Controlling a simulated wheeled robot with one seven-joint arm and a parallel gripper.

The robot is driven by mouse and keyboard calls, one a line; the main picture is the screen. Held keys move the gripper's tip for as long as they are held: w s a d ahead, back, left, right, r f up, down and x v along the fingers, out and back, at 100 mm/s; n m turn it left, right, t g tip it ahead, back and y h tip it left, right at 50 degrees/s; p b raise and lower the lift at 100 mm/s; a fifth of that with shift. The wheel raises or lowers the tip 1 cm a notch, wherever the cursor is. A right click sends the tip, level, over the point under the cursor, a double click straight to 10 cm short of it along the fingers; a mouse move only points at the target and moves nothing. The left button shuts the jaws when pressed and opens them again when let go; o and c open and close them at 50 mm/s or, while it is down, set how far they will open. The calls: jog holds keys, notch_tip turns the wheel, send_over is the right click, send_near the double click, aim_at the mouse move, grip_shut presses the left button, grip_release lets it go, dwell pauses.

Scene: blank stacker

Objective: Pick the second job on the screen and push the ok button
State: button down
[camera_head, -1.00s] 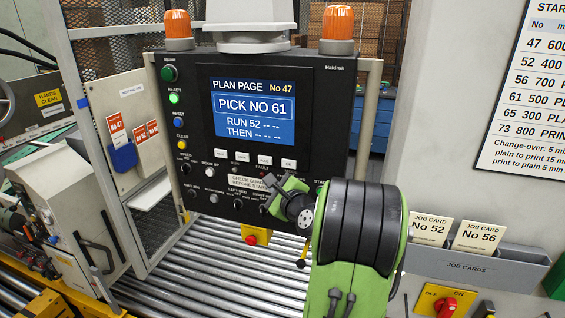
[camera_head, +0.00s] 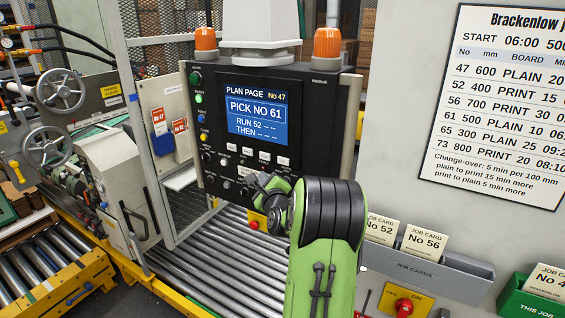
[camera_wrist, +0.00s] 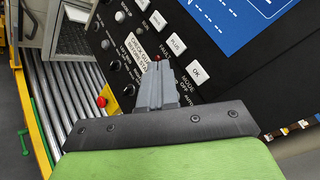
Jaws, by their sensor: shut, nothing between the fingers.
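The black control panel's blue screen (camera_head: 256,116) reads PLAN PAGE No 47, PICK NO 61, RUN 52 -- --, THEN -- --. Part of the screen also shows in the wrist view (camera_wrist: 232,22). A row of white keys lies below it. The OK button (camera_wrist: 197,71) is the right-hand key of that row in the wrist view. My gripper (camera_wrist: 162,68) is shut and empty, its tips over the panel just left of and below OK; I cannot tell whether they touch the panel. In the head view my arm covers the panel's lower right corner.
The wall schedule (camera_head: 500,100) lists jobs 47, 52, 56, 61, 65 and 73. A grey holder (camera_head: 418,272) carries job cards 52 and 56. A green holder (camera_head: 520,298) holds another card. A red knob (camera_head: 404,306) is below. Rollers (camera_head: 215,262) run under the panel.

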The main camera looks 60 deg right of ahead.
jog(key=d+p, duration=0.1)
jog(key=d, duration=0.7)
jog(key=shift+w+p, duration=0.3)
jog(key=shift+w, duration=0.15)
jog(key=shift+d, duration=0.1)
dwell(1.3)
jog(key=shift+d, duration=0.35)
jog(key=shift+w+d, duration=0.1)
jog(key=shift+d, duration=0.25)
dwell(0.6)
jog(key=shift+a, duration=0.8)
jog(key=shift+s+a+b, duration=0.15)
jog(key=shift+a+b, duration=0.35)
jog(key=shift+a, duration=0.75)
jog(key=shift+s+a+b, duration=0.15)
jog(key=shift+a+b, duration=0.35)
jog(key=shift+a, duration=0.75)
